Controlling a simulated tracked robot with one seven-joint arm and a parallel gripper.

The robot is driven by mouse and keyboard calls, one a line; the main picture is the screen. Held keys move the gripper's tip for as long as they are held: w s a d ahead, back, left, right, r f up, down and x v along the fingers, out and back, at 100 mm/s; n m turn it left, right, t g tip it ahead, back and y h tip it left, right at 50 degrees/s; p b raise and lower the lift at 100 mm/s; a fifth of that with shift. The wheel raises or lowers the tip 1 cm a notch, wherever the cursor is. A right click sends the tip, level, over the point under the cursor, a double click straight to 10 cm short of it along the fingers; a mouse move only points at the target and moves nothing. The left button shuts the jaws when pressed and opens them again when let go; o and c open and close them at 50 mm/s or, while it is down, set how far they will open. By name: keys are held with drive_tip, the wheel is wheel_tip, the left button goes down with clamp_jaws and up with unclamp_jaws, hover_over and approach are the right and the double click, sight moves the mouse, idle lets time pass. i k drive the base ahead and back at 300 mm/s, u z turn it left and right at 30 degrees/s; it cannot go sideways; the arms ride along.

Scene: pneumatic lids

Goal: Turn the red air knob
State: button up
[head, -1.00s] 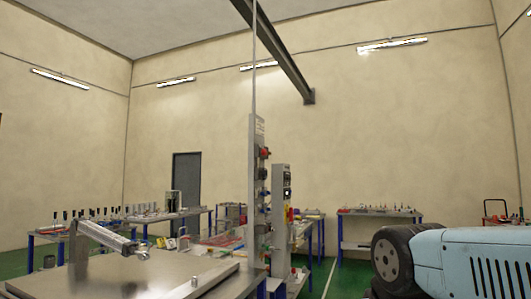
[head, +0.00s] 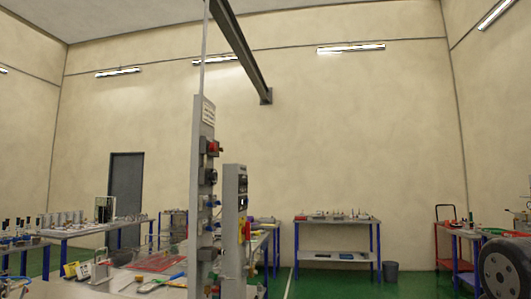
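A tall grey panel (head: 202,130) stands upright left of centre in the head view, seen at a steep angle. A red knob (head: 213,147) sticks out from its right side near the top, on a dark fitting. Several dark fittings and small blue parts sit below it on the same panel. I cannot read the label at the panel's top. My gripper is not in view.
A shorter grey control box (head: 235,215) with a red and yellow part stands just right of the panel. A workbench (head: 335,222) stands at the back, with a dark bin (head: 390,273) beside it. A large black tyre (head: 503,268) is at the right edge.

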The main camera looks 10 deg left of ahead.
sight(214, 147)
drive_tip(key=i, duration=1.95)
drive_tip(key=u, duration=0.65)
